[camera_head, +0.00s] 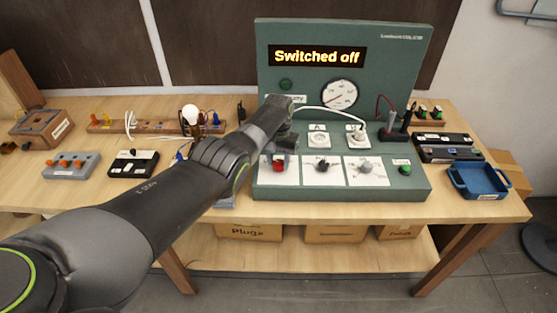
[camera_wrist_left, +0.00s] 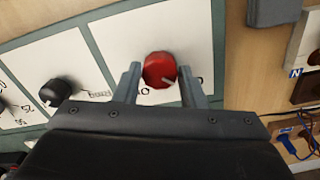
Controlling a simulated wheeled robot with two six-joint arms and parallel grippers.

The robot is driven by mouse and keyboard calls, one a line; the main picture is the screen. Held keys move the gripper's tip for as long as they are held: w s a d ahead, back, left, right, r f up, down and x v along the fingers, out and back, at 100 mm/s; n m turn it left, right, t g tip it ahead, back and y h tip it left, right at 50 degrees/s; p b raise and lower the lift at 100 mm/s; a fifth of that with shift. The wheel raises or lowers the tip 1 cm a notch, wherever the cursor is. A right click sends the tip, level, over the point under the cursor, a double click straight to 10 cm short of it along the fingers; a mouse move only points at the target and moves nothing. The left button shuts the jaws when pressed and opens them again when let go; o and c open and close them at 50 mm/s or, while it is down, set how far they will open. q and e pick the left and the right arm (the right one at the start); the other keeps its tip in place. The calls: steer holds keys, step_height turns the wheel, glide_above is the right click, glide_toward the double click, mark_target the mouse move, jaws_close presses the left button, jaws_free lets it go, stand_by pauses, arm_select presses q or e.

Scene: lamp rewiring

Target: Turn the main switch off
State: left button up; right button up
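The red rotary knob (camera_head: 278,166) sits on a white plate at the left of the green console's (camera_head: 343,193) sloping front. In the left wrist view the red knob (camera_wrist_left: 159,70) has its pale pointer mark toward the lower right, near a "0". My left gripper (camera_head: 284,146) is over the knob. In the wrist view its fingers (camera_wrist_left: 160,80) are apart, one on each side of the knob, with narrow gaps visible. The console display (camera_head: 317,56) reads "Switched off". My right gripper is not in view.
Two more knobs, black (camera_head: 322,165) and grey (camera_head: 366,164), sit right of the red one, then a green button (camera_head: 405,170). A white cable (camera_head: 335,110) runs to a socket. A blue tray (camera_head: 479,181) stands at the right. Lamp parts with a bulb (camera_head: 191,114) stand at the left.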

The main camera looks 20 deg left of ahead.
mark_target(278, 163)
arm_select(q)
steer(key=o, duration=0.3)
steer(key=shift+r, duration=0.6)
step_height(278, 163, up, 5)
steer(key=shift+r+p, duration=0.15)
steer(key=shift+p, duration=0.35)
step_height(278, 163, up, 11)
steer(key=b, duration=0.2)
steer(key=shift+b, duration=0.3)
